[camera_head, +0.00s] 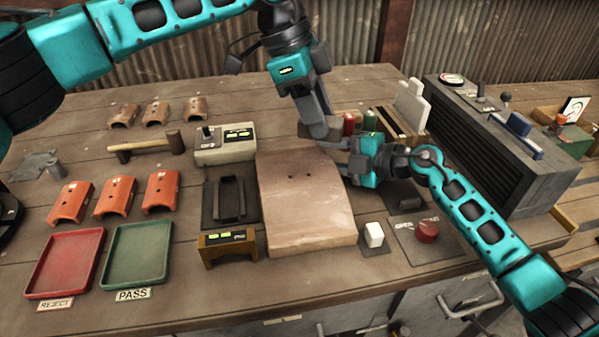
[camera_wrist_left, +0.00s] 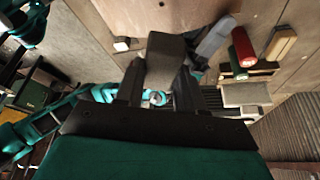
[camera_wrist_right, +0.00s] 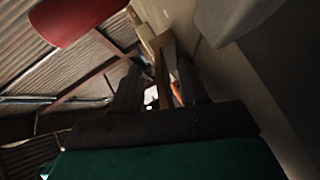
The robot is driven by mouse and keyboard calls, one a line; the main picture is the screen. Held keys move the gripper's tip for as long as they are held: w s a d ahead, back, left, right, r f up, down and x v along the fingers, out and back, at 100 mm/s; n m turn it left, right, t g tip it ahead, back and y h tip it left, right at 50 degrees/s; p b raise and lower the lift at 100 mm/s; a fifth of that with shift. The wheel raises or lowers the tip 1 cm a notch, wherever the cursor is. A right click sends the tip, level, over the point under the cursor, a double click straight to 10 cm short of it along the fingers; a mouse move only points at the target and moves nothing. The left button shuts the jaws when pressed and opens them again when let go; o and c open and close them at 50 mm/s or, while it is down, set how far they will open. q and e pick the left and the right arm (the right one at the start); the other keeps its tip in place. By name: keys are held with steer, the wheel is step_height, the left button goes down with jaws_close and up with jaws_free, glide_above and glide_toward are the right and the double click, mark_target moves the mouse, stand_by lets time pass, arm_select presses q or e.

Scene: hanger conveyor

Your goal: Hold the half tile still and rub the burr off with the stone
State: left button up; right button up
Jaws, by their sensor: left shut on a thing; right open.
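My left gripper (camera_head: 322,128) is shut on a dark grey block, perhaps the stone, which shows between its fingers in the left wrist view (camera_wrist_left: 166,62). It holds the block near the far right corner of a large brown, gently curved slab (camera_head: 305,215) with two small dark holes. My right gripper (camera_head: 345,158) is open, close beside the slab's right far edge and just below the left gripper. Several orange curved tiles (camera_head: 115,196) lie at the left. Brown curved tiles (camera_head: 157,113) lie behind them. I cannot tell which piece is the half tile, and no burr is visible.
A red tray (camera_head: 65,262) and a green tray (camera_head: 138,252) stand at the front left. A hammer (camera_head: 147,146) lies behind. Red and green cylinders (camera_wrist_left: 243,48) stand near my grippers. A red button (camera_head: 427,232) and a white block (camera_head: 374,235) sit right of the slab.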

steer(key=shift+d, duration=0.15)
steer(key=v, duration=1.1)
steer(key=shift+s+d+r, duration=0.15)
steer(key=shift+s+d, duration=0.1)
steer(key=shift+d, duration=0.05)
